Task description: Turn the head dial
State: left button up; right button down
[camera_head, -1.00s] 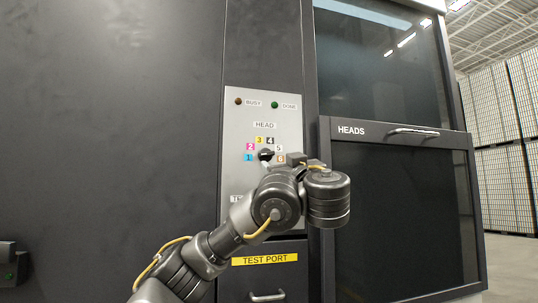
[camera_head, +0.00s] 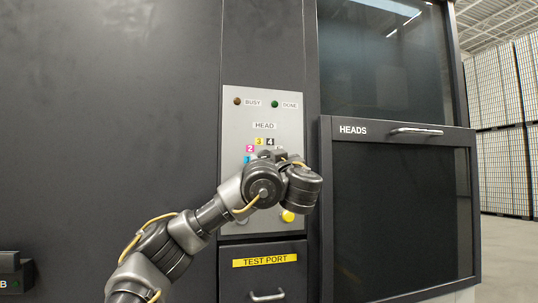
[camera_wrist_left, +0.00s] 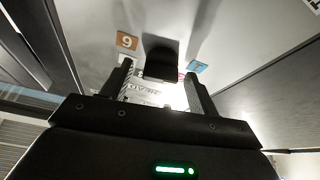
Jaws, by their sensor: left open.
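The head dial is hidden behind my left arm in the head view, on a grey control panel (camera_head: 234,110) with coloured number labels around it. In the left wrist view the dark dial knob (camera_wrist_left: 161,52) stands out from the panel, with an orange label (camera_wrist_left: 127,41) and a blue label (camera_wrist_left: 197,67) on either side. My left gripper (camera_wrist_left: 158,76) is open, with its fingers to either side of the knob as seen there. I cannot tell whether they touch it. In the head view this gripper (camera_head: 272,154) is in front of the dial, partly hidden by its wrist. My right gripper is not in view.
A yellow button (camera_head: 288,216) is low on the panel. Below it is a test port drawer (camera_head: 266,281) with a handle. To the right, the HEADS door (camera_head: 390,131) has a protruding frame and handle close to my wrist. Busy and done lamps sit above.

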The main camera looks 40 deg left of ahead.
pick_arm(q)
jog(key=shift+a, duration=0.1)
jog(key=c, duration=1)
